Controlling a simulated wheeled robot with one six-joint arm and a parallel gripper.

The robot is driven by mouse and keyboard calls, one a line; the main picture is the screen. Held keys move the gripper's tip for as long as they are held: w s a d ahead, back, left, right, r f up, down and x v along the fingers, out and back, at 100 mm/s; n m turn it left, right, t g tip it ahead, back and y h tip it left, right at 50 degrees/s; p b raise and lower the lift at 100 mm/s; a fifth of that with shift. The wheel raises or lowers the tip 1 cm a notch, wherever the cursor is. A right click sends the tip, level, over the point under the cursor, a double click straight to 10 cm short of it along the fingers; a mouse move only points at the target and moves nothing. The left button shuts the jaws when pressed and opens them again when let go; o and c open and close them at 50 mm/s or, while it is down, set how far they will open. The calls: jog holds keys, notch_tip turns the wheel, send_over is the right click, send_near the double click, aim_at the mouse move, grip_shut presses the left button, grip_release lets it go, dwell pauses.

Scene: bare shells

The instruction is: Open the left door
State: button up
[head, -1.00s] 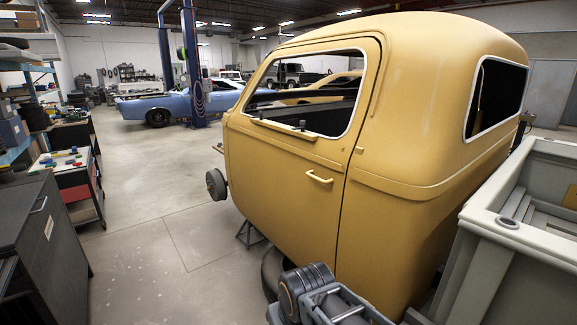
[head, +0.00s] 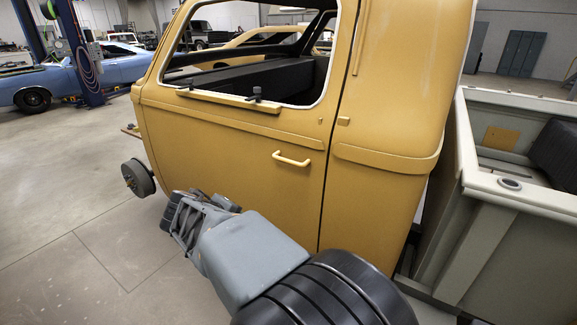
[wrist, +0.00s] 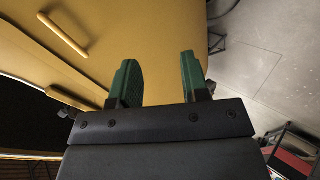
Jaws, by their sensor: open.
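The left door (head: 235,135) is a yellow panel with a window opening, on the side of a yellow vehicle cab. It sits flush in its frame, with a dark seam along its right edge. Its yellow bar handle (head: 292,159) is on the right part of the door below the window; it also shows in the wrist view (wrist: 63,35) at the upper left. My gripper (head: 178,212) is below and left of the handle, in front of the lower door, apart from the handle. In the wrist view its two green fingers (wrist: 157,75) are spread with nothing between them.
A pale grey open truck bed (head: 480,200) stands to the right behind the cab. A wheel hub (head: 138,178) sticks out at the cab's front left. A blue car (head: 45,85) and a blue lift post (head: 80,50) are farther back. The concrete floor at left is clear.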

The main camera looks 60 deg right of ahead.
aim_at(291, 163)
jog(key=d+h, duration=0.2)
jog(key=d, duration=0.8)
jog(key=d+r+g+h, duration=0.1)
jog(key=d+h, duration=0.1)
jog(key=d, duration=0.8)
jog(key=d+r+n+h+p, duration=0.1)
jog(key=d+h, duration=0.2)
jog(key=d, duration=0.6)
jog(key=shift+w+d+g, duration=0.15)
jog(key=shift+d+g, duration=0.15)
jog(key=shift+d, duration=0.1)
grip_shut()
